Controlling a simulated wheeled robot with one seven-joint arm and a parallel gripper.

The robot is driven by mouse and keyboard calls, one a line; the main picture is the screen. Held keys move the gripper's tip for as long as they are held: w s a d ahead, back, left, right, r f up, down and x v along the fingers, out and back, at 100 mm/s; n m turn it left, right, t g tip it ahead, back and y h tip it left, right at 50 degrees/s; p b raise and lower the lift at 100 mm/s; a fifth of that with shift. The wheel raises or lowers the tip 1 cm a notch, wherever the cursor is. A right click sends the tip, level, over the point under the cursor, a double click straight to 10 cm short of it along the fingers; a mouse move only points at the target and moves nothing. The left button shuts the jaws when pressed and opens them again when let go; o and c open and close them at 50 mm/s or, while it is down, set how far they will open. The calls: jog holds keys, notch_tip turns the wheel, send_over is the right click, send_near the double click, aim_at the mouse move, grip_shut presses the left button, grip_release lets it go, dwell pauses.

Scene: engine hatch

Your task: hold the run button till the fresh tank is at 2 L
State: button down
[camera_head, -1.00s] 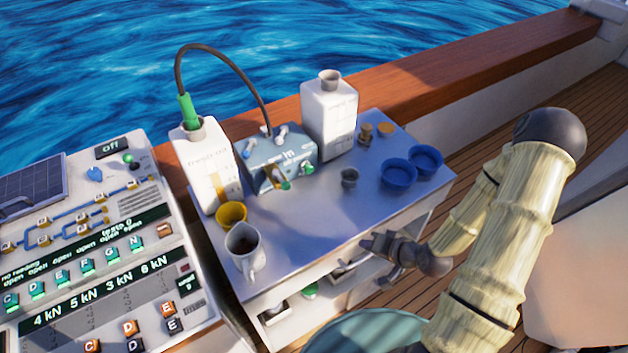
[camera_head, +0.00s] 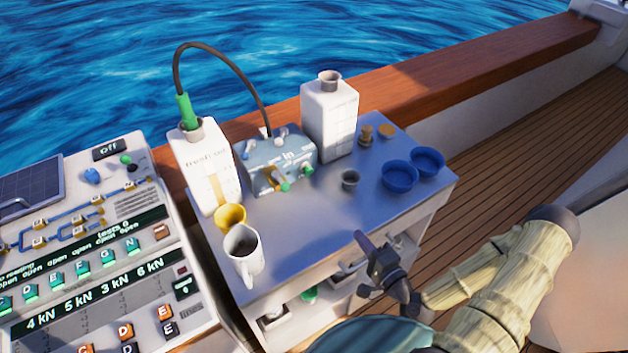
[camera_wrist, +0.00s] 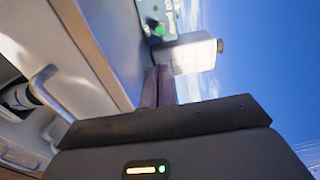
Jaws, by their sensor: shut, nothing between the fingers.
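The fresh tank (camera_head: 208,178) is a tall white container at the back left of the metal bench, with a green nozzle and black hose at its neck. A tan strip runs down its front; I cannot read a level. A blue-grey pump unit (camera_head: 272,165) stands right of it, with small knobs and a green-tipped part (camera_head: 284,186). I cannot tell which control is the run button. My gripper (camera_head: 362,240) is shut and empty at the bench's front edge, apart from the pump unit. Its dark fingers (camera_wrist: 158,86) also show in the wrist view.
A second white tank (camera_head: 330,120) stands right of the pump. A white mug (camera_head: 243,262), yellow cup (camera_head: 231,216), small grey cup (camera_head: 350,179) and blue bowls (camera_head: 400,175) stand on the bench. A control panel (camera_head: 90,270) is at left. The bench's middle is clear.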

aim_at(310, 173)
jog(key=b+x, duration=0.3)
jog(key=x, duration=0.1)
jog(key=b+x, duration=0.3)
jog(key=x, duration=0.1)
jog(key=shift+a+f, duration=0.15)
jog(key=shift+f, duration=0.1)
jog(key=shift+w+a+b, duration=0.1)
jog(key=shift+w+b, duration=0.3)
jog(key=shift+b, duration=0.2)
jog(key=w+b, duration=0.1)
jog(key=b, duration=0.2)
jog(key=shift+a, duration=0.2)
jog(key=w+a+b, duration=0.1)
jog(key=b, duration=0.3)
jog(key=x, duration=1.2)
jog(key=shift+w+a+r+p, duration=0.1)
jog(key=shift+w+r+p, duration=0.15)
jog(key=shift+p, duration=0.1)
jog(key=shift+w, duration=0.1)
